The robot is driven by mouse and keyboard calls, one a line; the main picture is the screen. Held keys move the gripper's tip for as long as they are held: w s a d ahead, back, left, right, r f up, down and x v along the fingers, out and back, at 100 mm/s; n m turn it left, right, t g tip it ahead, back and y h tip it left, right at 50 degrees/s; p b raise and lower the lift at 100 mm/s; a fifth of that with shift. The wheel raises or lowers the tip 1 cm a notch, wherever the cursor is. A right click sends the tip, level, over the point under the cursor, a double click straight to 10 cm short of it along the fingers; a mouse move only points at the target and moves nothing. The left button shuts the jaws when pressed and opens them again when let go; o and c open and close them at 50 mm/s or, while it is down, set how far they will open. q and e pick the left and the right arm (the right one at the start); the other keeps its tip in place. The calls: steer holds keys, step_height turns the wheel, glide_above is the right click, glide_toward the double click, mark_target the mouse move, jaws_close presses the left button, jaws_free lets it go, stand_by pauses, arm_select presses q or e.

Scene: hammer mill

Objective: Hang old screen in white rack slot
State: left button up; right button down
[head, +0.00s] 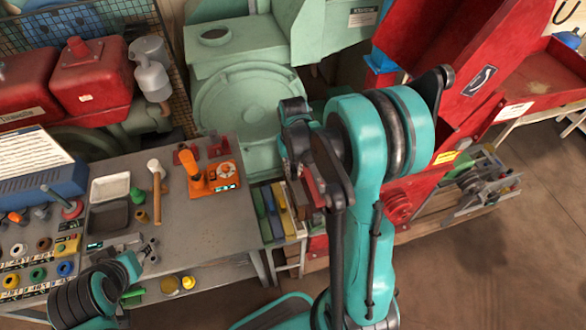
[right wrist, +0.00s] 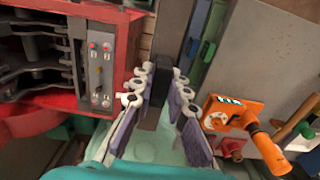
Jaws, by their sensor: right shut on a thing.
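The white rack (head: 302,237) stands at the right end of the grey bench in the head view, with coloured upright panels (head: 272,212) in its slots. My right gripper (head: 298,150) is above and behind the rack, partly hidden by its own arm. In the right wrist view its two fingers (right wrist: 160,112) are shut on a thin dark piece (right wrist: 166,100), seen nearly edge-on; it may be the old screen. Blue and green panels (right wrist: 205,38) show beyond the fingertips. Whether the piece touches the rack is unclear. My left gripper (head: 142,248) is over the bench's front left; its jaw state is unclear.
The grey bench (head: 205,215) holds an orange tool (head: 208,178), a hammer (head: 157,185) and trays (head: 110,190). The green mill (head: 250,100) is behind it. Red machinery (head: 500,50) rises at the right. Open floor (head: 500,260) lies at lower right.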

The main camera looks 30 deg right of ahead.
steer(key=b, duration=0.5)
glide_above(293, 197)
steer(key=w+d, duration=0.2)
steer(key=w, duration=0.1)
steer(key=shift+w+f, duration=0.15)
steer(key=shift+f, duration=2.8)
steer(key=shift+f+b, duration=5.4)
steer(key=shift+f, duration=0.6)
